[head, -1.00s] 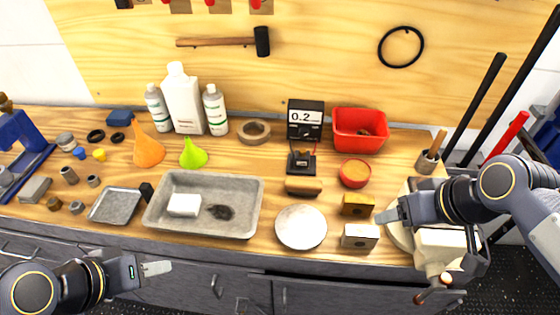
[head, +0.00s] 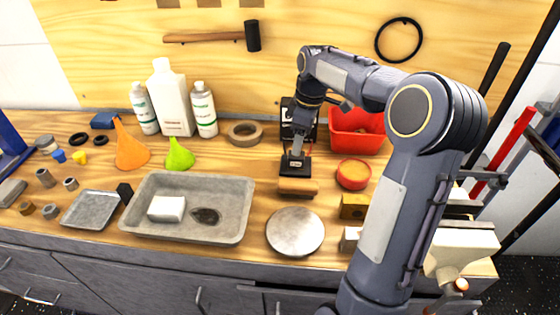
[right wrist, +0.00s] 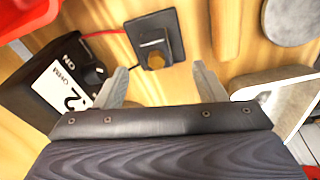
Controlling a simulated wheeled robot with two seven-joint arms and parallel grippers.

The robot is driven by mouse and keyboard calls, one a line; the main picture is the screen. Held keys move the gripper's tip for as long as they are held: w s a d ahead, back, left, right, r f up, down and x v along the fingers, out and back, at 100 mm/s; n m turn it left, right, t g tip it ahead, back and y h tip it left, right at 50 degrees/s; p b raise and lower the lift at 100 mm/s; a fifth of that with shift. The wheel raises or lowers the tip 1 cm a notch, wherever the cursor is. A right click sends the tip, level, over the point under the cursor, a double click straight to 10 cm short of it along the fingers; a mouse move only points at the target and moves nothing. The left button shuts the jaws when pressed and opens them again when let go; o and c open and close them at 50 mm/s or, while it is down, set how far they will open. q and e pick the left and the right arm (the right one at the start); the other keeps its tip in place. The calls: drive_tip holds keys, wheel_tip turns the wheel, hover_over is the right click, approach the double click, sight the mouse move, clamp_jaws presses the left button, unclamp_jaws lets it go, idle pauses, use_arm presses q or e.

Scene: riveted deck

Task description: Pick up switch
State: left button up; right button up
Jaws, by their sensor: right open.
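The switch (head: 294,167) is a small black block with a round brass-coloured button, standing on the bench in front of the black meter (head: 287,107). In the right wrist view the switch (right wrist: 158,46) lies just beyond the fingertips, roughly between their lines, with the button facing the camera. My right gripper (right wrist: 160,76) is open and empty. In the head view my right gripper (head: 299,150) is above and just behind the switch, partly covered by the arm. I cannot tell if it touches the switch. My left gripper is out of view.
The meter (right wrist: 62,88) stands close beside the gripper, with a red lead running near the switch. A grey tray (head: 240,190) lies left.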

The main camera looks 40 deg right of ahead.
drive_tip(key=f, duration=0.2)
drive_tip(key=w+f, duration=0.1)
drive_tip(key=f, duration=0.4)
drive_tip(key=shift+w+a+f, duration=0.15)
drive_tip(key=shift+a, duration=0.1)
drive_tip(key=c, duration=1.3)
drive_tip(key=shift+o, duration=0.2)
